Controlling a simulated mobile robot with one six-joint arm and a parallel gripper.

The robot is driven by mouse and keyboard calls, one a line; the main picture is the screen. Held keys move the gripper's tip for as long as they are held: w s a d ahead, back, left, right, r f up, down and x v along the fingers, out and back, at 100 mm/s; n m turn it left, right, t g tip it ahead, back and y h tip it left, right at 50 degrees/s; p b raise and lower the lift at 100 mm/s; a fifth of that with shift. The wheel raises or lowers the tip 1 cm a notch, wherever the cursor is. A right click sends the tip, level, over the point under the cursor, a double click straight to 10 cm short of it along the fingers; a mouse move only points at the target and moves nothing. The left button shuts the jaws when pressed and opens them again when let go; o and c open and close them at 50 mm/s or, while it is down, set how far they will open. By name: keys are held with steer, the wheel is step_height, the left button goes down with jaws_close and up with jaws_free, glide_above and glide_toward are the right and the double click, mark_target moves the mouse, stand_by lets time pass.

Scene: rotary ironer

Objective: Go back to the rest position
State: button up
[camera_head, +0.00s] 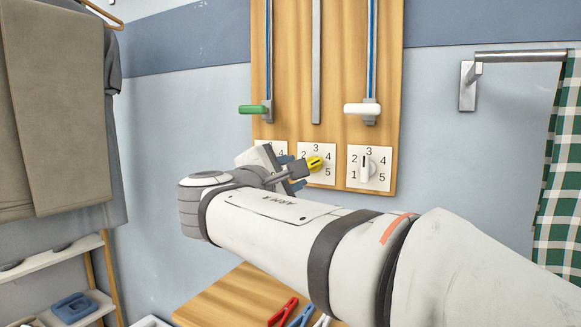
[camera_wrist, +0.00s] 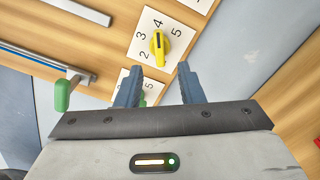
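My gripper (camera_head: 293,172) is in front of the dial panel, close to the yellow knob (camera_head: 315,164). In the wrist view the two blue-grey fingers (camera_wrist: 160,67) are apart with nothing between them. The yellow knob (camera_wrist: 160,45) shows just beyond the fingertips, and its dark mark appears to point toward the 4. The arm reaches in from the lower right. It hides most of the left dial plate in the head view.
A wooden panel (camera_head: 290,60) carries a green-handled slider (camera_head: 252,109), a white-handled slider (camera_head: 362,109) and a white knob (camera_head: 367,167). Below are a wooden surface (camera_head: 225,302) and red clips (camera_head: 283,312). Trousers (camera_head: 55,110) hang left, checked cloth (camera_head: 562,190) right.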

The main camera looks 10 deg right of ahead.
steer(key=shift+s, duration=0.15)
steer(key=s+d+f+m+g+y+p, duration=0.4)
steer(key=s+d+m+g+p, duration=0.4)
steer(key=p, duration=1)
steer(key=s+a+m+g+y+p, duration=0.1)
steer(key=s+m+g+y+p, duration=0.3)
steer(key=s+p, duration=0.9)
steer(key=r+m+y+p, duration=0.1)
steer(key=m+y+p, duration=0.1)
steer(key=m, duration=0.2)
steer(key=shift+a+m+y+p, duration=0.25)
steer(key=shift+m+y+p, duration=0.05)
steer(key=shift+m, duration=0.1)
